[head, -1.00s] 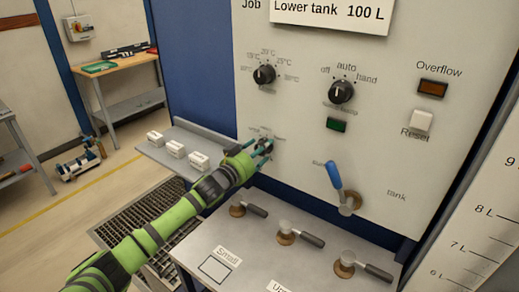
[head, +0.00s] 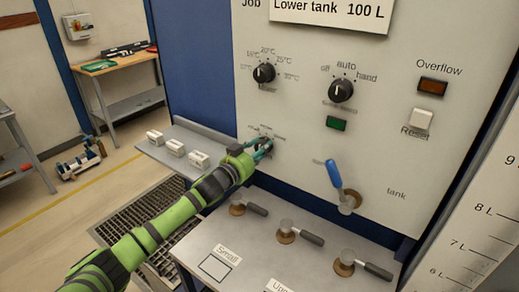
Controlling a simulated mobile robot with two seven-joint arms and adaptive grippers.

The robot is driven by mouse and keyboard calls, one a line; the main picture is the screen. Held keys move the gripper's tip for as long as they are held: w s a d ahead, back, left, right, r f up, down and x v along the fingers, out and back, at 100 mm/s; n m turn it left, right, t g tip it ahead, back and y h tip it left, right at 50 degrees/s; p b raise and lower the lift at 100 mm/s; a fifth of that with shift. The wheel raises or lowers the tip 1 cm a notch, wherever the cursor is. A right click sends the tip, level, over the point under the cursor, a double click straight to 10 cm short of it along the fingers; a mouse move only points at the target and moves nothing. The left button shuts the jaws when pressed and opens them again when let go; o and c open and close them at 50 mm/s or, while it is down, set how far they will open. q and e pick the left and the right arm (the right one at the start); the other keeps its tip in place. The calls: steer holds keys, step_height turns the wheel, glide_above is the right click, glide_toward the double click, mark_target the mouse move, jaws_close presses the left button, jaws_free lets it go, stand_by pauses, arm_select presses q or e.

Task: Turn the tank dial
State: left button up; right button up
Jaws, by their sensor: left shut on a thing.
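My left gripper (head: 264,148) is at the lower-left dial (head: 267,141) on the light panel. Its teal fingers are shut on this dial and hide much of it. The small labels around the dial are too small to read. Above it is a black temperature dial (head: 264,73) with degree marks. To the right is a black selector dial (head: 341,90) marked off, auto and hand. The sign (head: 331,13) above reads "Lower tank 100 L". My right gripper is not in view.
A blue-handled valve (head: 336,176) sticks out to the right of the gripper. Below, a grey shelf (head: 232,281) carries several levers. White blocks (head: 176,149) stand on a ledge at left. A level scale (head: 487,212) stands at right.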

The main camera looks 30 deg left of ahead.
arm_select(q)
steer(key=m, duration=0.6)
steer(key=shift+m, duration=0.3)
stand_by(0.4)
steer(key=o, duration=1.1)
steer(key=shift+o, duration=0.2)
steer(key=s+a, duration=0.1)
steer(key=s, duration=1.1)
steer(key=shift+a, duration=0.35)
